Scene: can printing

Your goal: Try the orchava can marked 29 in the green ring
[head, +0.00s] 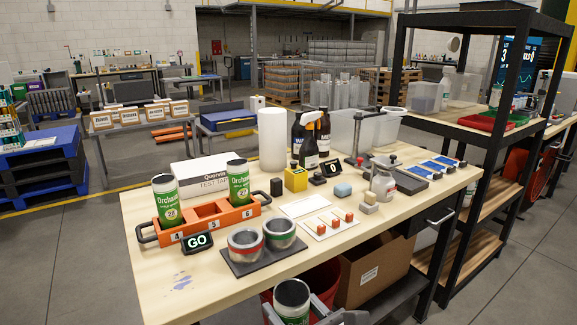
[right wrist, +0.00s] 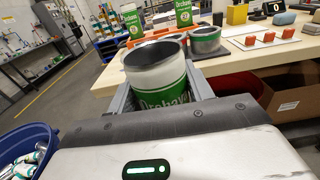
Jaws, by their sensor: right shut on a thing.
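My right gripper (head: 296,308) is shut on a green-and-white Orchava can (head: 292,297), at the front edge of the table. In the right wrist view the can (right wrist: 158,85) sits upright between the fingers; its number cannot be read. The green ring (head: 279,232) is a metal cup with a green band, on a dark plate beside a like cup with a red band, the red ring (head: 246,243). The held can is in front of and below them, apart from both. Two other Orchava cans, a left one (head: 166,200) and a right one (head: 238,184), stand in the orange carrier (head: 206,227). My left gripper is not in view.
A GO sign (head: 197,241) stands left of the rings. A white board with red cubes (head: 328,222) lies to their right. Below the table are a red bin (head: 318,283) and a cardboard box (head: 372,272). A blue bin (right wrist: 28,148) shows at the left in the wrist view.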

